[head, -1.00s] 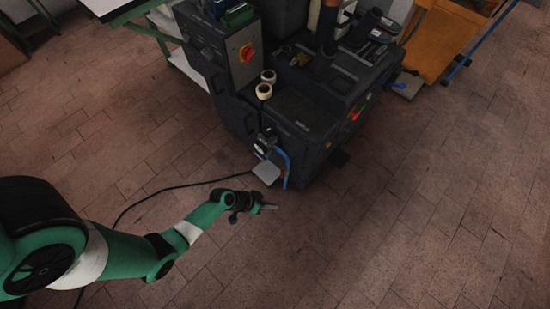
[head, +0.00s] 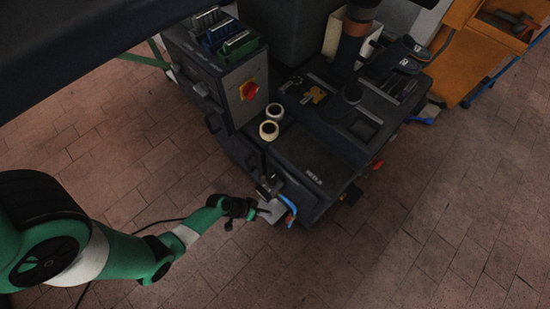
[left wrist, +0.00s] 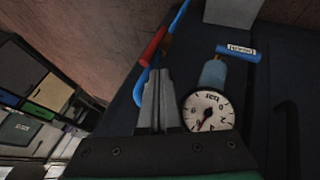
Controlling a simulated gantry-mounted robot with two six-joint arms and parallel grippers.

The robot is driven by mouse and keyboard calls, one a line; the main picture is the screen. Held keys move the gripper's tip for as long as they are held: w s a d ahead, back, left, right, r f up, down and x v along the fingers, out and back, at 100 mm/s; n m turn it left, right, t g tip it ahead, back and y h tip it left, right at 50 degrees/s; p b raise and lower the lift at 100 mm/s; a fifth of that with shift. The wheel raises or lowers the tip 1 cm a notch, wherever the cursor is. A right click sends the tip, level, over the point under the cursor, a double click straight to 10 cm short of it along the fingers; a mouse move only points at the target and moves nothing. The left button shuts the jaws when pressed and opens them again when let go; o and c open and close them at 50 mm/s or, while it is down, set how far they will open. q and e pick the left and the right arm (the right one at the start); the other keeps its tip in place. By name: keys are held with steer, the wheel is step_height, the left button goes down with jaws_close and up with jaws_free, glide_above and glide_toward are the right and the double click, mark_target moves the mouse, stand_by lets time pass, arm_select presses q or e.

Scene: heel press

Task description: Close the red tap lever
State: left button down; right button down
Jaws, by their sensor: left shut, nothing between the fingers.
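The red tap lever (left wrist: 153,46) shows in the left wrist view, beside a blue hose (left wrist: 182,17), just beyond my fingertips. My left gripper (left wrist: 160,73) is shut and empty, its fingers pointing toward the lever; a small gap or contact cannot be told. In the head view my left gripper (head: 264,211) is at the lower front corner of the dark machine, near the blue hose (head: 289,207). My right gripper is in neither view.
A round pressure gauge (left wrist: 209,111) and a blue T-handle (left wrist: 238,53) sit right of my fingers in the wrist view. The dark machine (head: 306,161) carries a red rotary switch (head: 249,90) and two tape rolls (head: 269,130). The brick floor (head: 400,260) at right is clear.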

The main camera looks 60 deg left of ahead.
mark_target(288, 220)
arm_select(q)
steer(key=b+x, duration=0.6)
steer(key=x, duration=0.3)
steer(key=shift+w+f, duration=0.2)
steer(key=shift+s+a+r, duration=0.1)
steer(key=shift+a, duration=0.05)
